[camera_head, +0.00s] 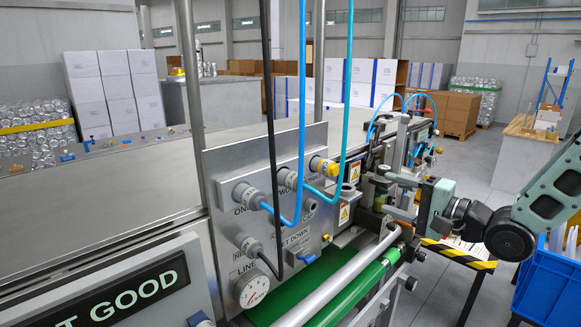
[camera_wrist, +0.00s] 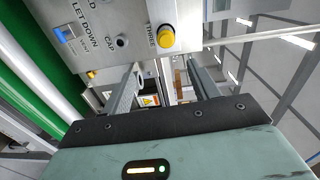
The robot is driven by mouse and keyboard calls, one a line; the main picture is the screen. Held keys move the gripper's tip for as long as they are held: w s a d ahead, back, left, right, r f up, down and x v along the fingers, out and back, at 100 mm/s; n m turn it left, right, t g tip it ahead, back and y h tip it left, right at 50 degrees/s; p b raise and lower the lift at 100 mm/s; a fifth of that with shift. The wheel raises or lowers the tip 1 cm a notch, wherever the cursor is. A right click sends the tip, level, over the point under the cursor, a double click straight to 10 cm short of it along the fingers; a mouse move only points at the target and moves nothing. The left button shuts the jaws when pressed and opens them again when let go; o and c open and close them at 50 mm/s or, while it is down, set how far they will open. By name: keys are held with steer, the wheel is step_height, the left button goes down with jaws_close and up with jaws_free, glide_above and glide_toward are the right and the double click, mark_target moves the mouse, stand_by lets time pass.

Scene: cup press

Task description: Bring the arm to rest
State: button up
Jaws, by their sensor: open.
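My gripper (camera_head: 391,196) is at the right end of the machine in the head view, reaching in from the right on my arm. In the wrist view my gripper (camera_wrist: 163,68) shows two grey fingers spread well apart, with nothing held between them. The fingers point toward the machine's control panel (camera_wrist: 108,22). I cannot tell how close the fingertips are to the machine.
The control panel (camera_head: 262,190) carries knobs, hoses and a gauge (camera_head: 253,291). A green belt (camera_head: 318,285) and a metal roller (camera_head: 340,276) run below it. A blue crate (camera_head: 548,285) stands at the lower right, under my arm. Open floor lies behind.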

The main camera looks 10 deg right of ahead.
steer(key=s+a+f+n+g+h+b, duration=0.3)
steer(key=s+a+f+n+g+b, duration=0.15)
steer(key=a+f, duration=0.2)
steer(key=s+a+f+n+g+h+b, duration=0.3)
steer(key=a+f+n, duration=0.2)
steer(key=f, duration=0.3)
steer(key=s+a+f+n+g+h+b, duration=0.2)
steer(key=s+n+g, duration=0.1)
steer(key=s, duration=0.7)
steer(key=s+a+f+n+g+h+b, duration=0.1)
steer(key=s+n, duration=0.4)
steer(key=s, duration=0.6)
steer(key=a+g+b, duration=0.1)
steer(key=g, duration=0.1)
steer(key=shift+s+f+n+g+h, duration=0.3)
steer(key=shift+f+n+g+h, duration=0.05)
steer(key=shift+h, duration=0.05)
steer(key=shift+a, duration=0.1)
steer(key=shift+c, duration=0.5)
